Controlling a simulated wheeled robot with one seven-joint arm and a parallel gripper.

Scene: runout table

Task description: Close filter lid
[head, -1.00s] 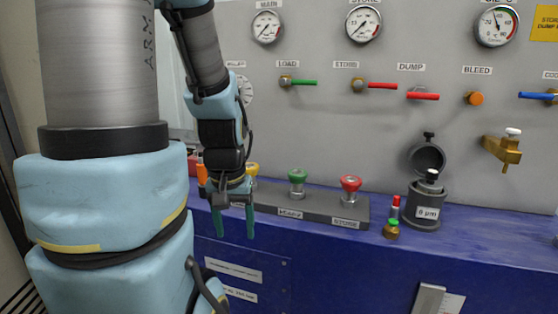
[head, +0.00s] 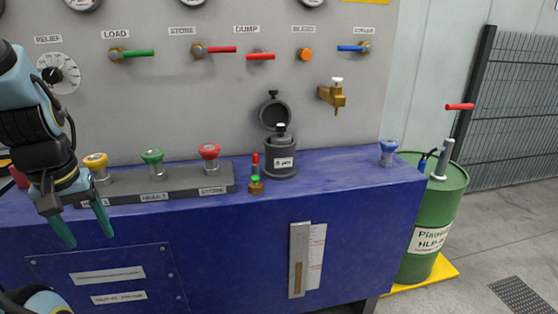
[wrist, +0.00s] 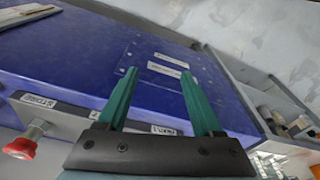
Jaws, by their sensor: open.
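The filter (head: 281,158) is a dark grey cylinder with a white label, standing on the blue table near the back panel. Its round lid (head: 275,113) is hinged at the back and stands open, tilted up, with a black knob on top. A light-topped piece sticks up from the filter's mouth. My gripper (head: 86,230) is at the left in the head view, in front of the table's front edge, well left of the filter. Its two green fingers are apart and empty; they also show in the wrist view (wrist: 160,90). The filter is not in the wrist view.
A valve block with yellow, green and red (head: 209,152) knobs lies left of the filter. A small red-and-green fitting (head: 256,178) stands close beside the filter. A brass tap (head: 333,94) juts from the panel at upper right.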

